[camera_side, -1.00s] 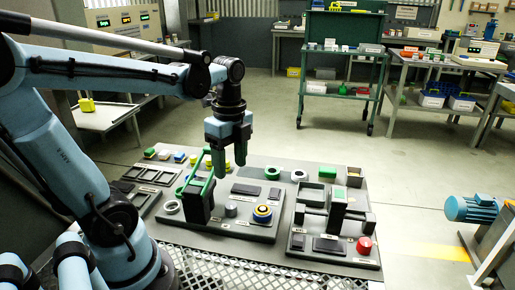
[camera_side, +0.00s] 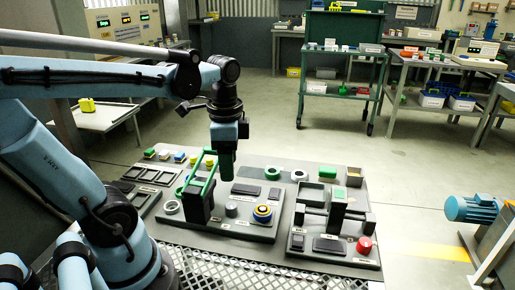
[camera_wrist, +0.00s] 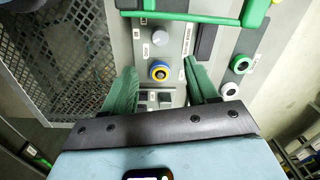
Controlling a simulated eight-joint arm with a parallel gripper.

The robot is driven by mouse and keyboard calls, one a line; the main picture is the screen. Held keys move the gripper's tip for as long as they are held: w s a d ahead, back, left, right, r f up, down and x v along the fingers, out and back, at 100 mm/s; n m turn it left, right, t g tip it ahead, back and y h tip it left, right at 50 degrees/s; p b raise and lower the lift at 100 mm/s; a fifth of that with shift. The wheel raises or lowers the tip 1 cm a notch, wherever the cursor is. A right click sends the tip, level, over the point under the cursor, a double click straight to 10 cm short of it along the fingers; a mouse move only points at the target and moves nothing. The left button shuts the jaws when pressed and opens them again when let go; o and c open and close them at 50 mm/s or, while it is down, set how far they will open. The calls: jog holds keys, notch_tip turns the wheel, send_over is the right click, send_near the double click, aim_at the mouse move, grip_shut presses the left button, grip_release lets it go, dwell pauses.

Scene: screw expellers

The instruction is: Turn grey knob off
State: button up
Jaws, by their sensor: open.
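The grey knob (camera_side: 231,210) sits on the dark panel in the middle of the board, left of a blue-and-yellow round button (camera_side: 262,213). In the wrist view the grey knob (camera_wrist: 160,38) has a pale top and lies above the blue-and-yellow button (camera_wrist: 160,72). My gripper (camera_side: 224,172) hangs pointing down above and behind the knob, apart from it. In the wrist view my gripper (camera_wrist: 161,68) shows two green fingers spread wide with nothing held between them. The knob lies beyond the fingertips.
A green-handled lever on a black block (camera_side: 198,203) stands just left of the knob. A dark rectangular plate (camera_side: 246,189) lies behind it. A metal mesh (camera_side: 215,270) runs along the front.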

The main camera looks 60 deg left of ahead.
aim_at(231, 205)
jog(key=shift+n, duration=0.6)
jog(key=shift+a+f, duration=0.2)
jog(key=shift+f, duration=5.85)
jog(key=shift+c, duration=0.3)
jog(key=c, duration=1)
